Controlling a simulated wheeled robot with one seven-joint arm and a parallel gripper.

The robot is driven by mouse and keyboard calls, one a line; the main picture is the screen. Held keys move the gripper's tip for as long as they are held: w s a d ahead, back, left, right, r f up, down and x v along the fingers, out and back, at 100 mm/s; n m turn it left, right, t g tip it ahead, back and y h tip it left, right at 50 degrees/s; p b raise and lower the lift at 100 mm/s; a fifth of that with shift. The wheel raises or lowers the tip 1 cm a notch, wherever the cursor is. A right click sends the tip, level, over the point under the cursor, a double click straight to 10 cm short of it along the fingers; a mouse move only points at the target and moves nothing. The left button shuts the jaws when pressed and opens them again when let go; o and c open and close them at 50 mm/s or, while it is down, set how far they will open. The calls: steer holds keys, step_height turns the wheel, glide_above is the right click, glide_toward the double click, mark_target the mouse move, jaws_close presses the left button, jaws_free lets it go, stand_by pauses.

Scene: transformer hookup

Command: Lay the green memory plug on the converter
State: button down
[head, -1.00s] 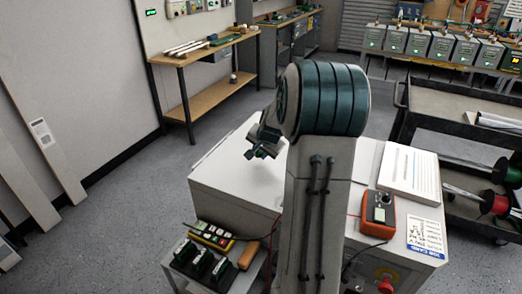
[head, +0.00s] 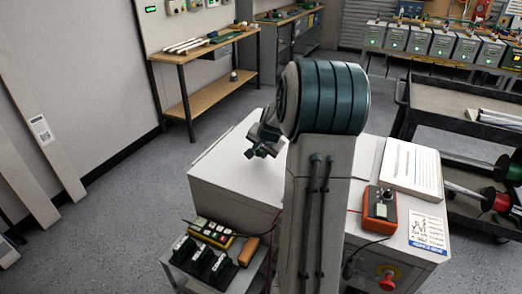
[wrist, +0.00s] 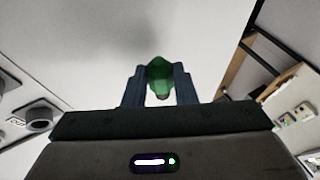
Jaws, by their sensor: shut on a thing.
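My gripper (head: 262,150) hangs over the white top of a large box (head: 225,165) in the head view, partly hidden by my arm. In the wrist view its two dark fingers (wrist: 160,82) are shut on the green memory plug (wrist: 159,72), which shows between them. A pale surface lies beyond the plug there. The white box appears to be the converter, but no label confirms it. I cannot tell the gap between plug and surface. The plug cannot be made out in the head view.
An orange meter (head: 380,207) and a white panel (head: 411,168) lie at the box's right. A small cart (head: 180,270) with black modules stands front left. A connector marked OUT (wrist: 38,117) shows in the wrist view. A dark trolley (head: 455,120) is at right.

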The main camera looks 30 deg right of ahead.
mark_target(259, 162)
steer(key=shift+f+b, duration=1.1)
steer(key=shift+f, duration=0.25)
steer(key=c, duration=1.1)
jaws_free()
steer(key=shift+s+f, duration=0.15)
steer(key=shift+s, duration=0.05)
steer(key=shift+d, duration=0.1)
steer(key=v, duration=1.4)
steer(key=shift+w, duration=0.25)
steer(key=shift+a+r, duration=0.25)
